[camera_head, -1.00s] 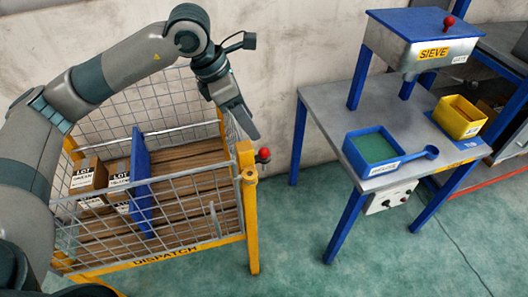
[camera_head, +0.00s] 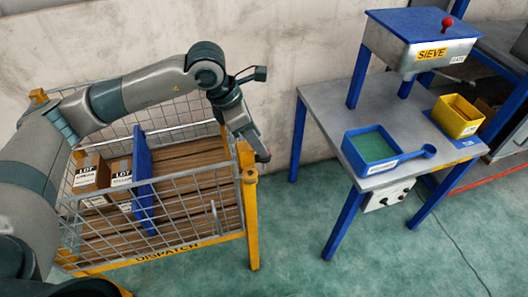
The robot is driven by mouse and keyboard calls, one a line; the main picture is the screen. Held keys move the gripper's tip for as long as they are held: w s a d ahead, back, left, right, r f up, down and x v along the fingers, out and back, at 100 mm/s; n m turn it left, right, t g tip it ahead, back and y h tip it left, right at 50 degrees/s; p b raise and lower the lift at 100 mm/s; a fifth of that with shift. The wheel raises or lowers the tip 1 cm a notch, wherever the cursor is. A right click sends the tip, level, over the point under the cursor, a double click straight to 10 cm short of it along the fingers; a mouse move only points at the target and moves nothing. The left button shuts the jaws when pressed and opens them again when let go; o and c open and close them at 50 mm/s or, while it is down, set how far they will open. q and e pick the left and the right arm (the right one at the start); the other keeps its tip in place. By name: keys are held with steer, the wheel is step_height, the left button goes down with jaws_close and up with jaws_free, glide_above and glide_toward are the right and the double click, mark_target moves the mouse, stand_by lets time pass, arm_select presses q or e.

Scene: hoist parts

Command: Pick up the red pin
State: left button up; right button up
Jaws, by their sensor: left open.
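The red pin's round head, seen earlier at the top of the dispatch cage's yellow front right post (camera_head: 251,220), is now hidden behind my left gripper (camera_head: 261,153). My left gripper is open and points down and to the right, with its fingertips at the pin's place beside the post top. Whether the fingers touch the pin or lie around it cannot be told. My right gripper is not in view.
The wire dispatch cage (camera_head: 190,246) holds cartons (camera_head: 90,175) and a blue divider (camera_head: 143,180). A table (camera_head: 325,98) at right carries the sieve (camera_head: 420,45) with its red knob (camera_head: 447,22), a blue tray (camera_head: 372,168) and a yellow bin (camera_head: 458,117). Floor between is clear.

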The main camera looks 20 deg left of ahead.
arm_select(q)
steer(key=shift+x, duration=1.5)
steer(key=shift+s, duration=0.1)
jaws_close()
